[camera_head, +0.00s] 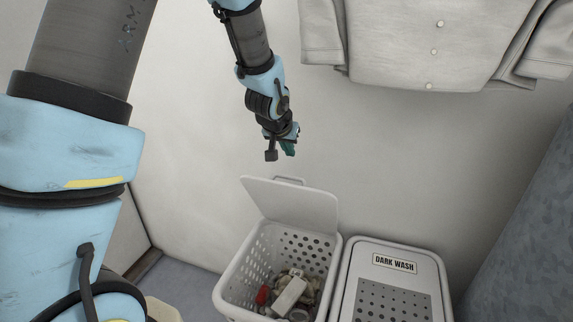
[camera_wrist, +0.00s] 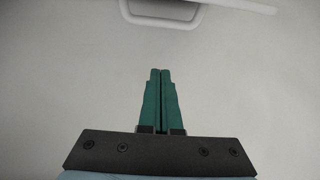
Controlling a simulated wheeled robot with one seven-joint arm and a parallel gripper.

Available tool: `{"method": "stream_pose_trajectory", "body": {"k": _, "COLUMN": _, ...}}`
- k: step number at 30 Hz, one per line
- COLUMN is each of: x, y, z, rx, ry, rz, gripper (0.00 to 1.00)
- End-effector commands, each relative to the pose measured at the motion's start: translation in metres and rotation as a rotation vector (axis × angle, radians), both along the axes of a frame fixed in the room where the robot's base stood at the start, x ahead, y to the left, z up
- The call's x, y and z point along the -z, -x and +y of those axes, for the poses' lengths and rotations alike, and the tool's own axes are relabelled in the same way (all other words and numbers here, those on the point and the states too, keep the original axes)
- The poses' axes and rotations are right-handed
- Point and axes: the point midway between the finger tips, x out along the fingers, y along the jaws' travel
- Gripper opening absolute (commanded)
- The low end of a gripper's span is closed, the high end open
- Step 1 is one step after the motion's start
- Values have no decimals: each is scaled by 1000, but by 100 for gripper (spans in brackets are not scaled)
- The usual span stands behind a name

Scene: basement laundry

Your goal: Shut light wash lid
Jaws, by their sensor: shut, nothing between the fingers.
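The light basket (camera_head: 228,283) is a white perforated hamper without a readable label, standing left of the basket marked DARK WASH. Its lid (camera_head: 292,205) is raised and leans back towards the wall. Several items lie inside, one red and one white. My gripper (camera_head: 289,150) is above the raised lid, apart from it in the picture. In the wrist view my green fingers (camera_wrist: 160,75) are together and hold nothing. A pale edge with a handle loop (camera_wrist: 162,14) shows at the top of the wrist view, beyond the fingertips; it looks like the lid's handle.
The dark wash basket (camera_head: 350,290) stands close on the right with its labelled lid (camera_head: 393,263) shut. A pale shirt (camera_head: 420,45) hangs on the wall above. A grey surface (camera_head: 520,220) bounds the right side. The wall behind the lid is bare.

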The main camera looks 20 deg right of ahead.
Motion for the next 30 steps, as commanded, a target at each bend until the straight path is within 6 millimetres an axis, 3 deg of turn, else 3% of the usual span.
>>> {"method": "stream_pose_trajectory", "body": {"k": 11, "x": 47, "y": -26, "z": -23, "rx": 1, "ry": -3, "rz": 1, "gripper": 0}}
{"method": "stream_pose_trajectory", "body": {"k": 18, "x": 55, "y": -1, "z": -1, "rx": 0, "ry": -3, "rz": 1, "gripper": 0}}
{"method": "stream_pose_trajectory", "body": {"k": 30, "x": 58, "y": 3, "z": 3, "rx": -1, "ry": 0, "rz": 0, "gripper": 0}}
